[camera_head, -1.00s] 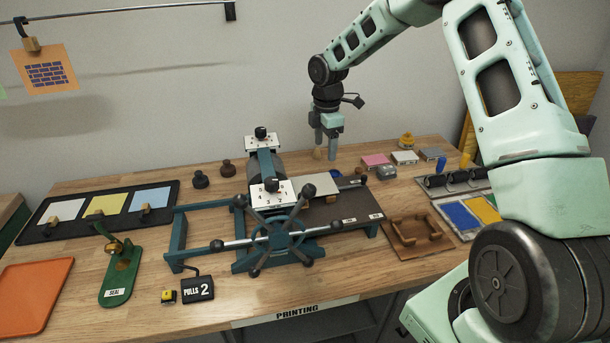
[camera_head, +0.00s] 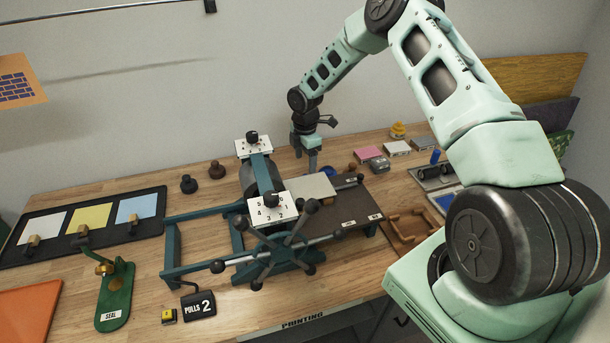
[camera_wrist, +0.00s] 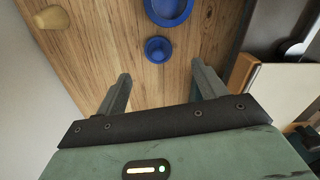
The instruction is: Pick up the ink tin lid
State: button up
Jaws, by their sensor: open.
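In the wrist view two round blue pieces lie on the wooden bench: a small round one (camera_wrist: 158,49) and a larger dish-like one (camera_wrist: 168,10), cut by the top edge. I cannot tell for sure which is the ink tin lid. My gripper (camera_wrist: 161,76) is open and empty, its fingers apart. The small blue piece shows just beyond the fingertips, roughly centred between them. In the head view my gripper (camera_head: 306,160) is low behind the press, and a bit of blue (camera_head: 328,171) shows to its right, partly hidden by the press.
The printing press (camera_head: 262,178) with its spoked wheel stands in front of my gripper. A tan wooden knob (camera_wrist: 50,17) is at upper left in the wrist view. Pink (camera_head: 368,153) and pale (camera_head: 397,148) blocks sit to the right.

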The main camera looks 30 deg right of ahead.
jog(key=shift+w+f+p, duration=0.15)
jog(key=shift+f+p, duration=1.7)
jog(key=shift+f, duration=1.7)
jog(key=c, duration=1)
